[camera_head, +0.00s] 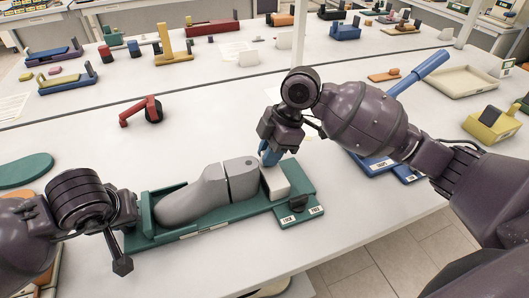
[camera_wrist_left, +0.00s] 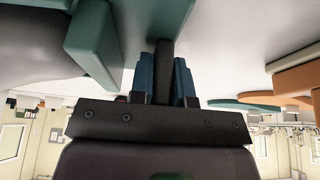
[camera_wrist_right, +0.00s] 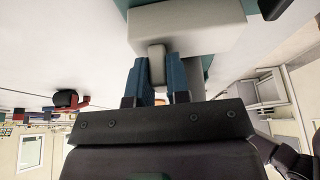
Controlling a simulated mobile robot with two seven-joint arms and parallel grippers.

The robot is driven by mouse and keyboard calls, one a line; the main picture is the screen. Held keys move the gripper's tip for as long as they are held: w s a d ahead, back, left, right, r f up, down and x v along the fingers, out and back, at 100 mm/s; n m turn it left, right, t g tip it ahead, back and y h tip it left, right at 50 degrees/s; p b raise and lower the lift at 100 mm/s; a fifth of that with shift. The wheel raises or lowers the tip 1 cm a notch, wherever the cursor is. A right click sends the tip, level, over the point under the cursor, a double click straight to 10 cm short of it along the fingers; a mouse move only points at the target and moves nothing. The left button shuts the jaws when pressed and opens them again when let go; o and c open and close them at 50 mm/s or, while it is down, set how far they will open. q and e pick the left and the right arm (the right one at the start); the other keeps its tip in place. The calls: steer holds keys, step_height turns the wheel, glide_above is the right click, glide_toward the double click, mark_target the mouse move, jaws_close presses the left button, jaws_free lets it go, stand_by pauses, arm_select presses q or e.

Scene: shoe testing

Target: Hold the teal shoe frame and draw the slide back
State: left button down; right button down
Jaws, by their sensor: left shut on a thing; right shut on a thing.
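The teal shoe frame (camera_head: 208,228) lies on the white table, holding a grey shoe form (camera_head: 205,193) with a dark split near its right end. A white slide block (camera_head: 275,183) sits at the right end of the form. My right gripper (camera_wrist_right: 157,65) is shut on the pale upright tab (camera_wrist_right: 157,52) of this slide, from above. My left gripper (camera_wrist_left: 163,65) is at the frame's left end, shut on a dark upright bar (camera_wrist_left: 164,50) beside the teal wall (camera_wrist_left: 95,42). In the head view, my left fingers are hidden.
A black knob (camera_head: 298,203) sits on the frame's right plate, with two small labels. A red and black part (camera_head: 145,111) lies behind. Blue pieces (camera_head: 375,162) lie right of the frame, partly under my right arm. The table's front edge is close.

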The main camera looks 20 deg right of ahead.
steer(key=shift+d, duration=1.55)
steer(key=c, duration=1.1)
jaws_free()
steer(key=shift+r, duration=0.1)
steer(key=v, duration=1.2)
